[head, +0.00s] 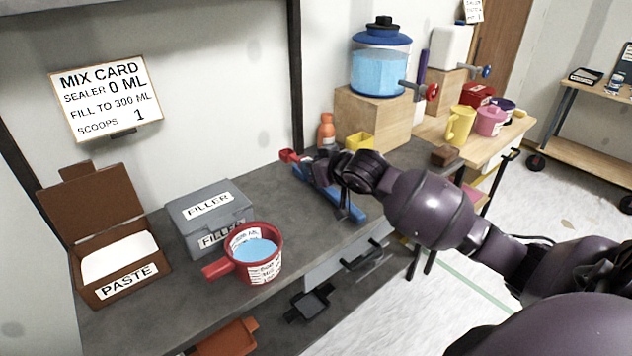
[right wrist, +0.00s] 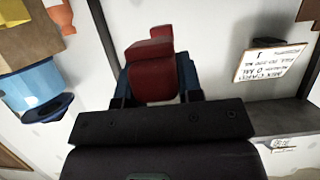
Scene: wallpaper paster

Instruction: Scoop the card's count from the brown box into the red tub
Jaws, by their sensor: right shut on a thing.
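The mix card (head: 106,98) on the wall reads sealer 0 ML, fill to 300 ML, scoops 1. The brown box (head: 128,284), labelled PASTE, stands open at the left of the bench with white powder inside. The red tub (head: 268,268) stands to its right, holding blue liquid, its handle pointing left. My right gripper (head: 303,166) is over the back of the bench, well away from box and tub. It is shut on a red thing (right wrist: 150,68), probably the scoop, also visible in the head view (head: 288,156). My left gripper is not in view.
A closed grey FILLER box (head: 208,212) stands between the brown box and tub, close behind the tub. A long blue strip (head: 345,207) lies on the bench under my right arm. A blue-lidded water tank (head: 380,70) stands on a wooden block (head: 372,120) behind.

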